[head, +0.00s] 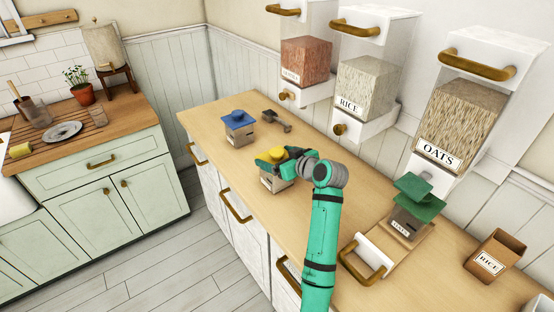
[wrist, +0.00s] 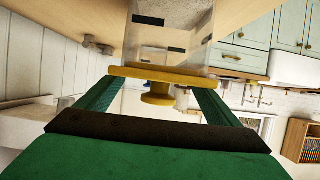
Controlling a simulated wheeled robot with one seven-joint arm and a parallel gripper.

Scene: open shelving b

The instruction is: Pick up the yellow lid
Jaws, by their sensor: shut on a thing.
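The yellow lid (head: 277,154) is on top of a small labelled container (head: 272,184) on the wooden counter. In the wrist view the lid (wrist: 180,76) is a flat plate with a round knob, against the clear-walled container (wrist: 172,38). My gripper (head: 273,160) is at the lid, with its green fingers on either side. In the wrist view my gripper (wrist: 155,92) is shut on the lid. Whether a gap lies between lid and container is hard to tell. The arm partly hides the container in the head view.
A container with a blue lid (head: 238,117) and a dark scoop (head: 277,121) stand farther back. A container with a green lid (head: 418,194) and a brown rice box (head: 495,256) are at the right. Dispensers for rice (head: 367,84) and oats (head: 460,115) hang above the counter.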

